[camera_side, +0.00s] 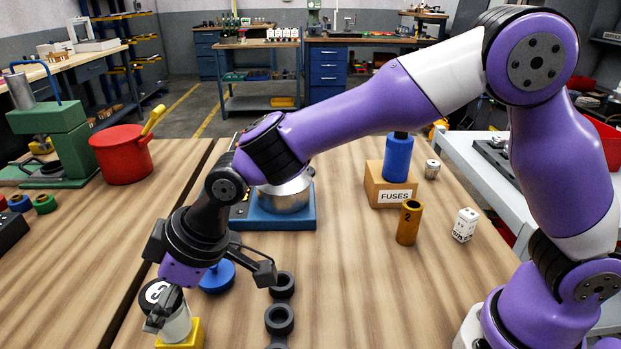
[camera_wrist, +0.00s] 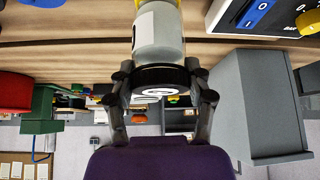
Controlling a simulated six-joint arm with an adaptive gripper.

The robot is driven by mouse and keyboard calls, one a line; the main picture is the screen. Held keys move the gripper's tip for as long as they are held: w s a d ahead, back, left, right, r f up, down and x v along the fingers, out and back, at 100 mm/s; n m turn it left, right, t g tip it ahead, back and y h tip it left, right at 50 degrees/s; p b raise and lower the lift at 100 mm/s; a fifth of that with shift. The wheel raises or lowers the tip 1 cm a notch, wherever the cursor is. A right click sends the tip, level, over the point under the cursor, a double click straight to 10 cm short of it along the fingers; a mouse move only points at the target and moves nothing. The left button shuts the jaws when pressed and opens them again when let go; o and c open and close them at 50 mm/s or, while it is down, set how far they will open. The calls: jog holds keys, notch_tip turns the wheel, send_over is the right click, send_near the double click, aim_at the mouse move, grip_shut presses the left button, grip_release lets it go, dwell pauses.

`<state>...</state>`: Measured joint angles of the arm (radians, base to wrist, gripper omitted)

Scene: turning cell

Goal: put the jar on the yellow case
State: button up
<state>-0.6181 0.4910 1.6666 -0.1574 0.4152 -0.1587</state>
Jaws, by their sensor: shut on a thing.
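The jar has a pale grey body (camera_side: 178,325) and a black lid with a white round label. It stands low at the bottom left of the side view, right at the yellow case (camera_side: 190,340). In the wrist view the jar (camera_wrist: 158,38) points away from me, with yellow (camera_wrist: 170,4) at its far end. I cannot tell whether the jar's base touches the case or hangs just above it. My gripper (camera_side: 160,312) is shut on the jar around its lid; both fingers show beside the lid in the wrist view (camera_wrist: 160,84).
A blue round piece (camera_side: 217,277) and black rings (camera_side: 280,318) lie to the right of the jar. Behind are a blue scale with a metal bowl (camera_side: 284,195), a red pot (camera_side: 122,155) and a FUSES box (camera_side: 390,186).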

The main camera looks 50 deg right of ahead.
jog(key=shift+f, duration=0.15)
jog(key=o, duration=1.2)
jog(key=shift+d+r, duration=0.1)
jog(key=shift+r, duration=0.25)
jog(key=d+v, duration=0.1)
jog(key=v, duration=1.1)
jog(key=s+d+m+h, duration=0.1)
jog(key=s+d+m, duration=0.2)
jog(key=d, duration=0.4)
jog(key=s+d+f+m+t+h, duration=0.1)
jog(key=s+d+m+h, duration=0.1)
jog(key=d, duration=0.6)
jog(key=s+d+f+m+h, duration=0.1)
jog(key=s+d+m+h, duration=0.1)
jog(key=s+d+m, duration=0.3)
jog(key=shift+s+d+f, duration=0.1)
jog(key=shift+s+d, duration=0.05)
jog(key=shift+d, duration=0.6)
jog(key=shift+s+d+f, duration=0.1)
jog(key=shift+d, duration=0.7)
